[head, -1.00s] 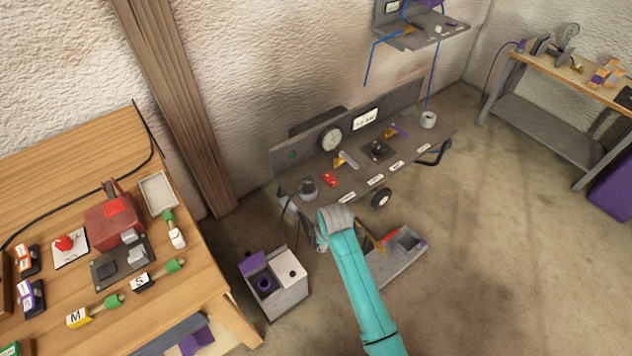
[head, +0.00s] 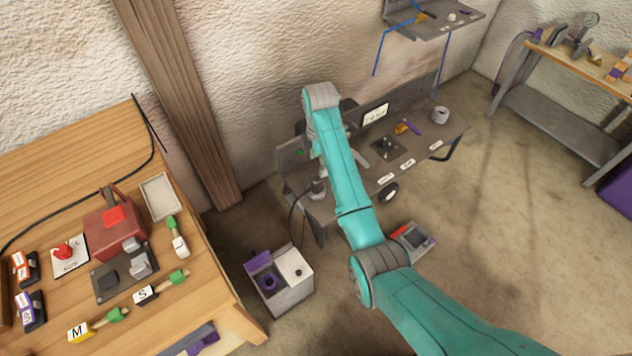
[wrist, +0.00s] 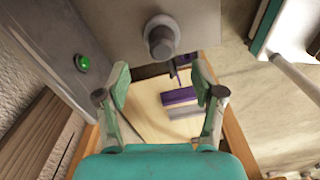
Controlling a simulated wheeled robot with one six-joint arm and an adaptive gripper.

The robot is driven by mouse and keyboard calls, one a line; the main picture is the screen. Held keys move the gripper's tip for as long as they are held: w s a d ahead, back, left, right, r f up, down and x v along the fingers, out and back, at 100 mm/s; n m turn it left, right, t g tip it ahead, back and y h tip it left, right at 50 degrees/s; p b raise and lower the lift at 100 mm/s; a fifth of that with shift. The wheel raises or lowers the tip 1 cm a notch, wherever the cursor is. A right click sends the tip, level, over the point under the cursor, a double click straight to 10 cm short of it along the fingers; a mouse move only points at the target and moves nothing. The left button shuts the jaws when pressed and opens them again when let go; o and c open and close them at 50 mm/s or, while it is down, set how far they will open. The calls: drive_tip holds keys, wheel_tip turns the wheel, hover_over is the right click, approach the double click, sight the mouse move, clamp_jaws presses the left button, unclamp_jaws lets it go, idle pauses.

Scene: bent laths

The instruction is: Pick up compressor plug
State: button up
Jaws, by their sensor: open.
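A grey cylindrical plug with a dark cord, which looks like the compressor plug (head: 318,188), stands at the left end of the grey bench (head: 408,176) in the head view. In the wrist view a grey round piece with a darker knob, likely the same plug (wrist: 161,38), sits at the top centre. My gripper (wrist: 159,80) is open and empty, its two teal fingers spread. The plug appears beyond the fingertips, roughly centred between them and apart from them. In the head view my arm hides most of my gripper and part of the bench.
A green light (wrist: 82,63) is on the grey panel left of the plug. A grey box with a purple part (head: 282,283) stands on the floor below the bench. A wooden table (head: 215,290) is at left.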

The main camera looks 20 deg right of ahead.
sight(317, 178)
wheel_tip(317, 178, down, 4)
drive_tip(key=shift+r, duration=0.15)
drive_tip(key=shift+s+a+f, duration=0.1)
drive_tip(key=shift+a+f, duration=0.05)
drive_tip(key=shift+f, duration=0.7)
drive_tip(key=shift+s+a+f, duration=0.1)
drive_tip(key=shift+a+f, duration=0.05)
drive_tip(key=shift+f, duration=0.75)
drive_tip(key=shift+a+f, duration=0.15)
drive_tip(key=shift+f, duration=0.7)
drive_tip(key=c, duration=1.2)
